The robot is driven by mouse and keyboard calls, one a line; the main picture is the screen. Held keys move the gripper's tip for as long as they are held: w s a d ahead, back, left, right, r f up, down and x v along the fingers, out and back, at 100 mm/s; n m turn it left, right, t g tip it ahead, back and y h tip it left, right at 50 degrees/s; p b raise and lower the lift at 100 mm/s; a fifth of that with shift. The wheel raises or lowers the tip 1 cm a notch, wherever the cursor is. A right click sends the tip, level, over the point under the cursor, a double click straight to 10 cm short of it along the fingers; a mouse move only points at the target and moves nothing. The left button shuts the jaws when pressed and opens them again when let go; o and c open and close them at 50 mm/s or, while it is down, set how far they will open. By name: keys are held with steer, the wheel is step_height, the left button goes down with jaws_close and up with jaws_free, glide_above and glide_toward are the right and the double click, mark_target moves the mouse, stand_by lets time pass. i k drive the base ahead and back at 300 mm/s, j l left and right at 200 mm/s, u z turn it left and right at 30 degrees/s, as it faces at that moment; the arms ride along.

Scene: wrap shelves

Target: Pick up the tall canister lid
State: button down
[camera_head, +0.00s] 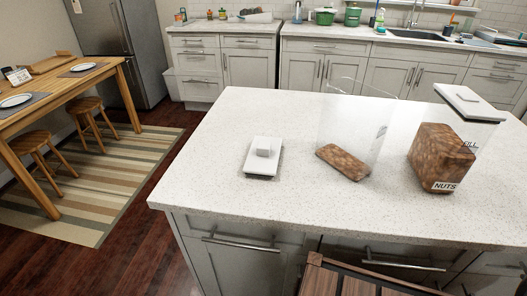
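A white rectangular lid (258,170) with a square knob on top lies flat on the island countertop, left of the canisters. Right of it stands a clear canister (352,122) without a lid, with a low layer of brown nuts in its bottom. Farther right, a second clear canister (440,160) labelled NUTS is filled higher with brown nuts. A white lid (468,102) with a knob sits on top of this second canister. The loose lid is apart from both canisters. My gripper is not in view.
The speckled island countertop (230,115) is clear around the loose lid. A brown wooden piece (360,285) stands by the island's front. At left are a wooden table (70,85) and stools (38,145) on a striped rug. Cabinets line the back.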

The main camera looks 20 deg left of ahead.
mark_target(255, 166)
steer(key=j+u, duration=0.35)
steer(key=j, duration=1.15)
steer(key=k, duration=0.05)
